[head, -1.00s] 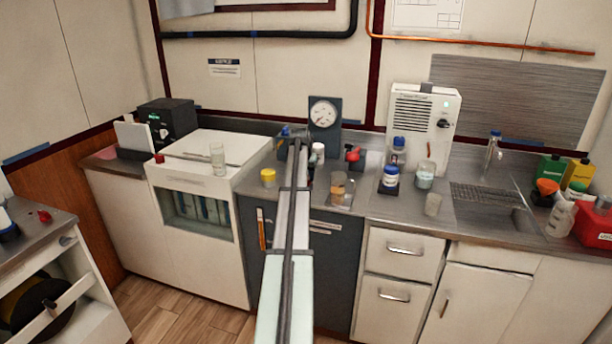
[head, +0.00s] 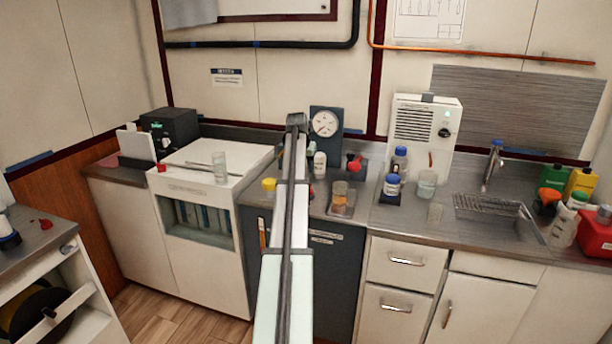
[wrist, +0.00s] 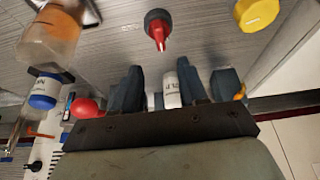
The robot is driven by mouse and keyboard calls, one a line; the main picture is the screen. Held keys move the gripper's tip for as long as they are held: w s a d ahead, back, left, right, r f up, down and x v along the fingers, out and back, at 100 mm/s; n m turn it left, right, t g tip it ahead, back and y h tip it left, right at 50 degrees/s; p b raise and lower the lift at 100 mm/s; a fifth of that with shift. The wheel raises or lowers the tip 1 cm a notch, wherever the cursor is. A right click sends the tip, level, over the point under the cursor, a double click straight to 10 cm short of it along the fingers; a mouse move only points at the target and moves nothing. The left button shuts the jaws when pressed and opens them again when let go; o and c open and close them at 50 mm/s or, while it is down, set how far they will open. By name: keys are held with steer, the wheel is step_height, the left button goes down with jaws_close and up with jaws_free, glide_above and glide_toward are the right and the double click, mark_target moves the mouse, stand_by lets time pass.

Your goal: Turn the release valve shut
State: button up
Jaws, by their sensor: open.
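A red knob (head: 353,163), which looks like the release valve, sits on a dark mount to the right of the round gauge (head: 324,123). In the wrist view a rounded red part (wrist: 87,108), probably the same knob, shows left of my fingers. My gripper (wrist: 159,70) is open, with two dark fingers apart and nothing clearly held. A white labelled bottle (wrist: 172,92) shows between and beyond the fingers; whether they touch it I cannot tell.
A jar with amber contents (head: 340,200), a blue-capped bottle (head: 392,186) and a yellow-capped jar (head: 269,187) stand nearby. A red and black item (wrist: 158,28) lies in front of my fingers. The sink (head: 490,225) is at the right.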

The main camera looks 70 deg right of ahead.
steer(key=shift+v, duration=1.5)
